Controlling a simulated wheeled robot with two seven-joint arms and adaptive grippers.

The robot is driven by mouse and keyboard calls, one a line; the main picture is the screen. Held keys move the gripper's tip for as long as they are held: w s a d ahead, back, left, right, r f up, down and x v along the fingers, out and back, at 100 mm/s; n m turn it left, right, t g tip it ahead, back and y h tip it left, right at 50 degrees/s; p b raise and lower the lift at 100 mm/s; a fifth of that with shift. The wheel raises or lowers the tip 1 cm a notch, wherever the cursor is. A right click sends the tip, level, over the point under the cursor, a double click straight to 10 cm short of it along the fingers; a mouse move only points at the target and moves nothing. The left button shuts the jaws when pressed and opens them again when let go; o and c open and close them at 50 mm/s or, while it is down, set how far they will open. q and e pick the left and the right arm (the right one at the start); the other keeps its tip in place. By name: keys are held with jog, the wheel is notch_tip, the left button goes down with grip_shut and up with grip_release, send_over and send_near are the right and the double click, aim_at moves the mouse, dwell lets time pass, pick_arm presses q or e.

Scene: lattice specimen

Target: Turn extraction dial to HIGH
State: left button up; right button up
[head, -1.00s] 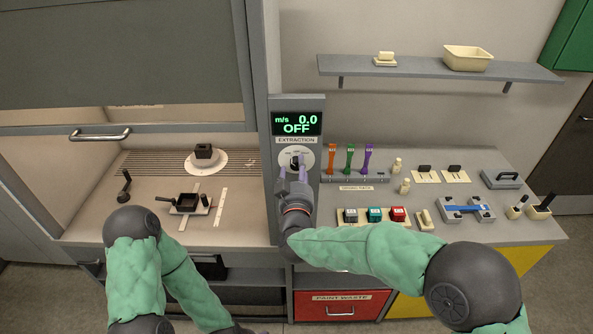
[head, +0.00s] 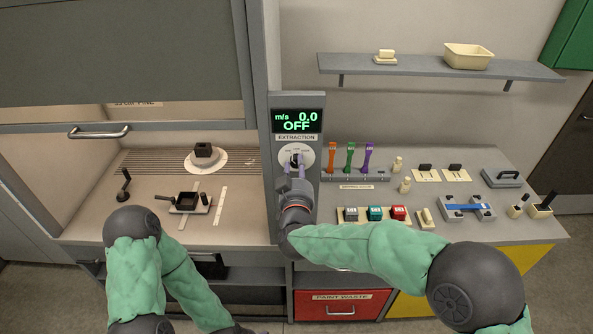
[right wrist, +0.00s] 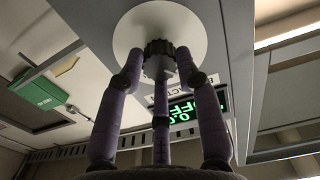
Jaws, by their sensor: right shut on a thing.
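The extraction dial is a dark ribbed knob on a round white plate (head: 309,152), below the label EXTRACTION on a grey panel. The display (head: 297,121) above it reads m/s 0.0 and OFF. My right gripper (head: 295,166) is at the dial, its purple fingers shut on the knob. In the right wrist view the dark knob (right wrist: 159,47) sits between the fingertips of the gripper (right wrist: 158,62), in front of the white plate (right wrist: 185,18). The fingers partly hide the dial's markings. My left arm reaches in low at the left; its gripper is not visible.
A shelf (head: 430,66) hangs above.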

jog(key=shift+m+b, duration=8.05)
jog(key=shift+m, duration=0.55)
jog(key=o, duration=1.1)
jog(key=shift+o, duration=0.2)
jog(key=shift+s, duration=0.15)
jog(key=s, duration=1.1)
jog(key=shift+s, duration=0.35)
